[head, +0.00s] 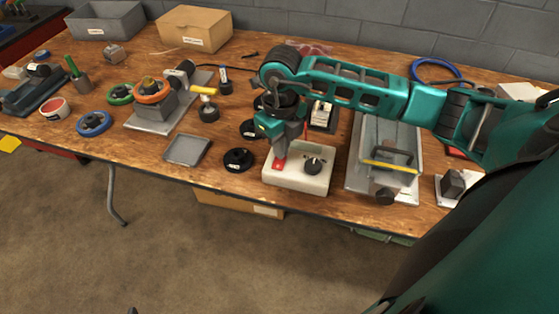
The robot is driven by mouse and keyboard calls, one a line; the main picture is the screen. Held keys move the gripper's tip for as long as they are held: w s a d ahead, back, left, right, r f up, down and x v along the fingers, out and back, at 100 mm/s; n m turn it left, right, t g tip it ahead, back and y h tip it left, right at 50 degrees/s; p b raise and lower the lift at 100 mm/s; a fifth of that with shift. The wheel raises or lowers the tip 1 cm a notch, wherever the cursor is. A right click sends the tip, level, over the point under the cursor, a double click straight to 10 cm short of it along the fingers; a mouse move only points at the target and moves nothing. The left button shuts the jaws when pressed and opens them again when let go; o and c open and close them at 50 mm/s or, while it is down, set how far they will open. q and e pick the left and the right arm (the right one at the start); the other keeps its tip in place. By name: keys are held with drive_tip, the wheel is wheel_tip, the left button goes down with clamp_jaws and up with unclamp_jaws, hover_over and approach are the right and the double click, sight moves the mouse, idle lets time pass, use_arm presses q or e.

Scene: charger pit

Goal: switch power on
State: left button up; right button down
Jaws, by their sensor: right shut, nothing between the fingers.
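A cream-white box (300,184) sits near the front edge of the wooden bench. Its top carries a red switch part (279,165) on the left and a black rotary knob (313,166) on the right. My right gripper (282,152) is shut and empty. It points down at the red part, with its tips right at or just above it; I cannot tell whether they touch. The gripper and wrist hide the back left of the box. My left gripper is not in view.
A grey metal fixture with a yellow bar (390,166) stands close to the right of the box. A black disc (238,159) and a grey tray (187,149) lie to the left. A cardboard box (194,30) stands at the back by the block wall.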

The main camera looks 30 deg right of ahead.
drive_tip(key=shift+f+b, duration=0.4)
drive_tip(key=shift+f, duration=0.15)
drive_tip(key=shift+s, duration=0.1)
drive_tip(key=shift+r+p, duration=2.65)
drive_tip(key=shift+r, duration=0.9)
drive_tip(key=shift+a, duration=0.1)
